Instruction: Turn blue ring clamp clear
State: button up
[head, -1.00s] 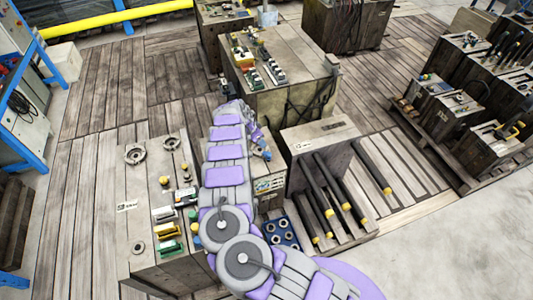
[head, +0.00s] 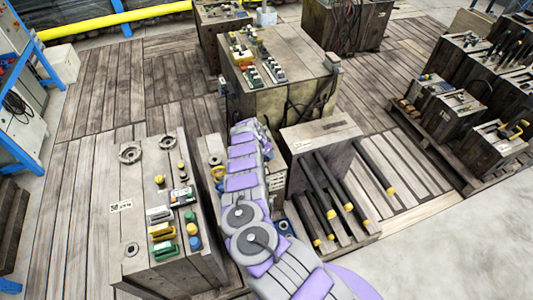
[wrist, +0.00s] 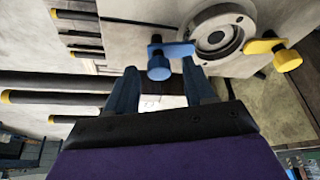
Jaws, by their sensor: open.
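In the wrist view the blue ring clamp (wrist: 160,62) has a round blue knob and a flat blue lever. The lever points right, and its tip overlaps the left rim of a grey metal ring (wrist: 216,38) with a dark centre. A yellow clamp (wrist: 285,56) sits on the ring's other side, its lever reaching the right rim. My gripper (wrist: 160,67) is open, its two blue fingers either side of the blue knob in the picture. Nothing is held; I cannot tell whether the fingers touch the knob. In the head view my arm hides most of this area.
A block with dark, yellow-tipped rods (head: 325,200) stands right of my arm. A block with coloured clamps and rings (head: 133,228) stands to the left. A larger block (head: 290,62) is behind. Bare plank floor shows at the far left (head: 95,95).

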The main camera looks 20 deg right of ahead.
grip_shut()
dwell(0.6)
